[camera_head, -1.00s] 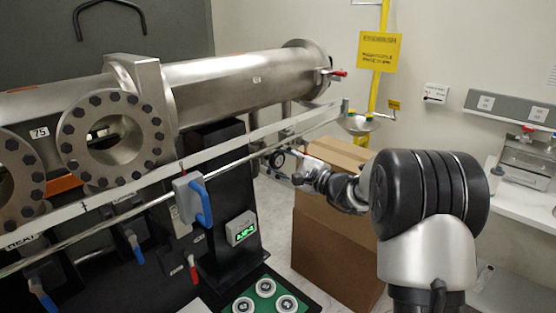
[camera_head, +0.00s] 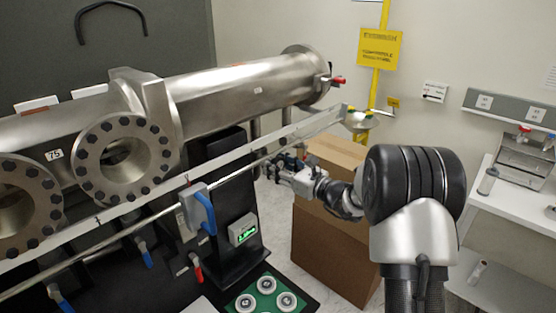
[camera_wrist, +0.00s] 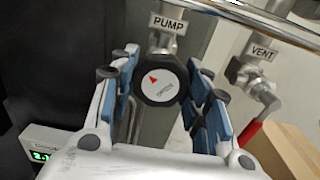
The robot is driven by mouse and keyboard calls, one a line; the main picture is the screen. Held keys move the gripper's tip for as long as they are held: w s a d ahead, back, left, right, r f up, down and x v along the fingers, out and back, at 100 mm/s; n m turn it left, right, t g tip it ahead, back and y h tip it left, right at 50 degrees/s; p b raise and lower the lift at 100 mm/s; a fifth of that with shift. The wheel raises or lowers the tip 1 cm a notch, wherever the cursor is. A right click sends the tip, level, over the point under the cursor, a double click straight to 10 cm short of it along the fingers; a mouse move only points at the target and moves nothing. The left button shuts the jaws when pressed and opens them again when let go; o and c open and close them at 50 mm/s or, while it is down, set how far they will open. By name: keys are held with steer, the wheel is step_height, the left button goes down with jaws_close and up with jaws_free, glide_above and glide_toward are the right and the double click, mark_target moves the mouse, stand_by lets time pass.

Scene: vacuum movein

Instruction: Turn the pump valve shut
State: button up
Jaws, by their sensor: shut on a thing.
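The pump valve is a round black knob (camera_wrist: 160,84) with a white face and a red arrow pointing to the upper left, below a "PUMP" label (camera_wrist: 167,23) in the wrist view. My gripper (camera_wrist: 162,80) has its blue-padded fingers on either side of the knob and is shut on it. In the head view my gripper (camera_head: 281,165) is small, beside the rail in front of the cardboard box. The knob cannot be made out there.
A vent valve with a red lever (camera_wrist: 257,122) hangs close to the right of my fingers. A green-lit display (camera_wrist: 40,155) is at lower left. A thin metal rail (camera_head: 150,217) and a large steel pipe (camera_head: 240,91) are left of my arm; a cardboard box (camera_head: 335,255) stands behind it.

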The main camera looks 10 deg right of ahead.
steer(key=m+p, duration=0.5)
steer(key=m, duration=0.1)
steer(key=shift+a+r+m, duration=0.1)
steer(key=shift+r+m, duration=0.05)
steer(key=shift+m, duration=0.15)
steer(key=m+p, duration=0.3)
steer(key=m, duration=0.1)
steer(key=shift+m, duration=0.3)
steer(key=shift+s, duration=0.1)
steer(key=o, duration=1.1)
steer(key=v, duration=1.2)
